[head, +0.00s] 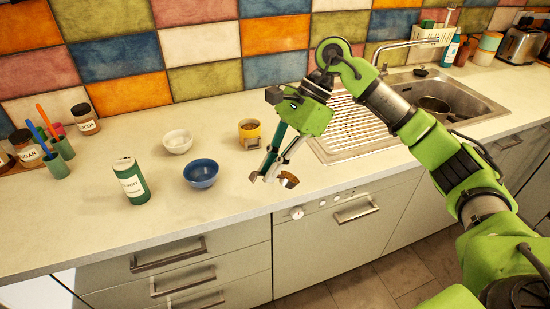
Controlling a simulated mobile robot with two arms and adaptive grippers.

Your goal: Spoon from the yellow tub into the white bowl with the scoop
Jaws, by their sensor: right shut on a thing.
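The yellow tub (249,137) stands upright on the counter, with brown contents showing at its top. The white bowl (178,146) stands to its left, towards the wall; I see nothing in it. My right gripper (271,177) is in front of and right of the tub, near the counter's front edge. It is shut on the scoop, which has a teal handle (277,137) and is largely hidden by the fingers. A small brown rounded part shows low at the right fingertip; I cannot tell whether it is the scoop's head. My left gripper is not in view.
A blue bowl (202,176) and a green-and-white bottle (131,182) stand left of the gripper. Jars (85,120) and green cups with utensils (63,147) are at far left. A sink with drainer (360,127) lies right. The front left counter is clear.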

